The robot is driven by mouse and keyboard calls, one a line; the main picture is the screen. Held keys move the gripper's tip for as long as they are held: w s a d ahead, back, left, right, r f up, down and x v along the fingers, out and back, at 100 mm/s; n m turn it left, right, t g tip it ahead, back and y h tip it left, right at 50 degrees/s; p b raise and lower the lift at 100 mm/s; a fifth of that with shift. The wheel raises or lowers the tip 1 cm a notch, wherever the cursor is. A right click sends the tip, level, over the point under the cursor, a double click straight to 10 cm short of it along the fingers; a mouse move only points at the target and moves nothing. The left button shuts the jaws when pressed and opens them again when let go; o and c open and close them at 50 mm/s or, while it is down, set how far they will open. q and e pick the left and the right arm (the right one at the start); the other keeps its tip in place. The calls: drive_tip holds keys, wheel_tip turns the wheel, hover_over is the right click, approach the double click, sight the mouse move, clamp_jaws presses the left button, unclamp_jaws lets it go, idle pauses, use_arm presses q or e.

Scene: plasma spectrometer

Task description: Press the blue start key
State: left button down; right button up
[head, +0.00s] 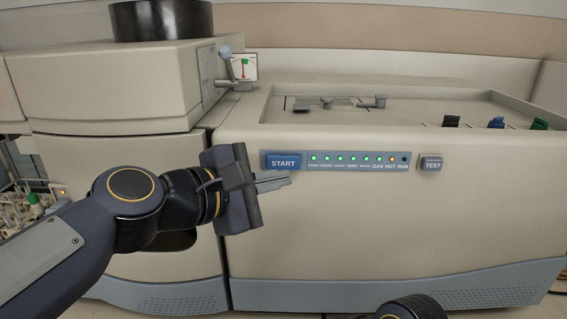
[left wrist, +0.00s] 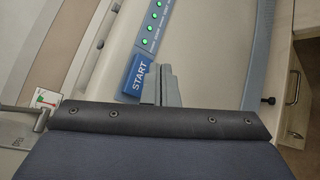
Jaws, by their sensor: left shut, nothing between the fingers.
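The blue START key (head: 284,162) sits at the left end of a strip of indicator lights on the front of the beige spectrometer. It also shows in the left wrist view (left wrist: 138,75), just left of my fingertips. My left gripper (head: 288,179) is shut and empty, its fingertips just below the key in the head view. In the left wrist view my shut fingers (left wrist: 165,78) point toward the panel beside the key. I cannot tell whether they touch the panel. My right gripper is not in view; only a dark rounded piece shows at the bottom edge.
A row of lights (head: 353,158) is lit green, with an orange one near HOT and a dark one at RUN. A grey TEST key (head: 431,163) is to the right. A lever and gauge (head: 243,68) stand at upper left. The panel below the keys is clear.

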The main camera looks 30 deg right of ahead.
use_arm(q)
drive_tip(key=shift+s+a, duration=0.45)
drive_tip(key=shift+s, duration=0.3)
drive_tip(key=shift+s+a, duration=0.4)
drive_tip(key=shift+s, duration=0.3)
